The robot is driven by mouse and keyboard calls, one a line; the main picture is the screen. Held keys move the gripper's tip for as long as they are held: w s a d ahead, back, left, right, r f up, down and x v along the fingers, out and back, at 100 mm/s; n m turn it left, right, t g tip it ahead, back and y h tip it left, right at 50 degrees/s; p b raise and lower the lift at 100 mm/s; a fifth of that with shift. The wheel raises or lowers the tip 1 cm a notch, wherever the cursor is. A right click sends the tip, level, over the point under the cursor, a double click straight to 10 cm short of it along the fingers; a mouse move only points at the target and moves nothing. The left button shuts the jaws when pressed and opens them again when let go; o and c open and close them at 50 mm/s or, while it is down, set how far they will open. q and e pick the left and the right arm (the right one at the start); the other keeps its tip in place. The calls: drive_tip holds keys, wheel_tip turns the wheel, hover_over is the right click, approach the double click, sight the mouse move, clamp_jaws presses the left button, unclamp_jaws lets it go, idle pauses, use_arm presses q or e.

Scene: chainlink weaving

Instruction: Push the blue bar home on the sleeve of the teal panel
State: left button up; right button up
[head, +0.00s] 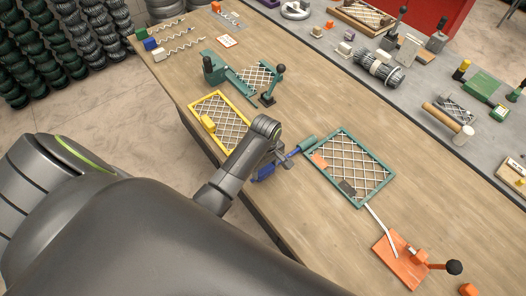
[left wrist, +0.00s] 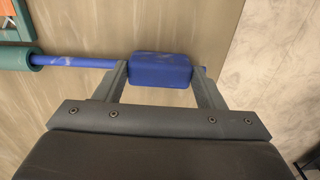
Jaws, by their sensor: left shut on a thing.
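The teal panel (head: 386,181) lies on the wooden bench, a teal frame around wire mesh. Its teal sleeve (head: 307,142) sticks out at the upper left corner; it also shows at the left edge of the left wrist view (left wrist: 20,58). The blue bar (left wrist: 88,62) runs to the sleeve's mouth, in line with it. How deep the bar goes inside is hidden. My left gripper (left wrist: 162,85) is shut on the bar's thick blue block (left wrist: 162,68), one finger at each end. In the head view, my gripper (head: 277,160) partly covers the bar (head: 265,172). My right gripper is not in view.
An orange tool (head: 398,262) with a black-knobbed lever stands near the panel's lower end. A yellow mesh panel (head: 212,96) lies left of my wrist, and a teal fixture (head: 213,68) stands behind it. The bench edge runs close beside my gripper.

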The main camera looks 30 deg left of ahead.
sight(273, 164)
use_arm(q)
drive_tip(key=shift+w+d, duration=0.35)
drive_tip(key=shift+w, duration=0.45)
drive_tip(key=shift+w+d, duration=0.3)
drive_tip(key=shift+w, duration=0.45)
drive_tip(key=o, duration=1.2)
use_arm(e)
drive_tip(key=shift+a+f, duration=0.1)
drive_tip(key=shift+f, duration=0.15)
